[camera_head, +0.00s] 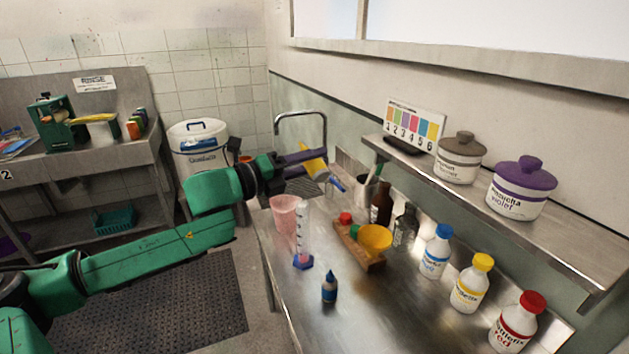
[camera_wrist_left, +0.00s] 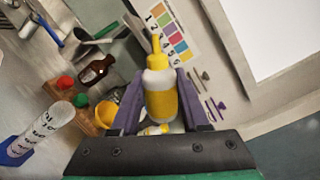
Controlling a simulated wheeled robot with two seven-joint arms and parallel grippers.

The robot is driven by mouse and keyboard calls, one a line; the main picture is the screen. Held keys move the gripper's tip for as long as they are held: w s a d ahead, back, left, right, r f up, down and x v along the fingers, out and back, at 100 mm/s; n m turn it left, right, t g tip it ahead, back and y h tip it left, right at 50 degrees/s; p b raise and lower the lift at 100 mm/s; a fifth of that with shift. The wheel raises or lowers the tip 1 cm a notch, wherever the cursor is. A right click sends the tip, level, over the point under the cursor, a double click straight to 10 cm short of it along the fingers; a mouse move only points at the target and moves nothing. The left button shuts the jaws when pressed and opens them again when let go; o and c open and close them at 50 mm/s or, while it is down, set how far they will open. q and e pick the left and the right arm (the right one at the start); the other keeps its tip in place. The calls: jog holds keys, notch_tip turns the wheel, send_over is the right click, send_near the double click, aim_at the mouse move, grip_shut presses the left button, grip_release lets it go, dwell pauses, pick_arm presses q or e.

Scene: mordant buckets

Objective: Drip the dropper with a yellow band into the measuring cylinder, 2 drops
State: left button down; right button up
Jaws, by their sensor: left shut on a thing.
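My left gripper (camera_head: 306,163) is shut on the yellow-banded dropper (camera_head: 315,166), held in the air above the far end of the steel bench. In the left wrist view the dropper (camera_wrist_left: 161,92) sits between the two purple fingers, its yellow nozzle pointing away from the wrist. In the head view the dropper looks tilted. The clear measuring cylinder (camera_head: 302,235) stands upright on a blue base, nearer than the gripper and below it. The cylinder (camera_wrist_left: 45,130) also shows at the left of the wrist view, apart from the dropper. My right gripper is not in view.
Brown bottles and capped white bottles (camera_head: 435,252) line the wall.

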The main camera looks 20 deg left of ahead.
pick_arm(q)
jog(key=shift+r+m, duration=0.85)
jog(key=shift+m, duration=0.45)
jog(key=m, duration=0.1)
jog(key=r+m+p, duration=0.1)
jog(key=m, duration=0.1)
jog(key=shift+r, duration=0.15)
jog(key=m, duration=0.1)
jog(key=m+p, duration=0.1)
jog(key=shift+r+m, duration=0.4)
jog(key=m, duration=0.3)
jog(key=shift+r, duration=0.3)
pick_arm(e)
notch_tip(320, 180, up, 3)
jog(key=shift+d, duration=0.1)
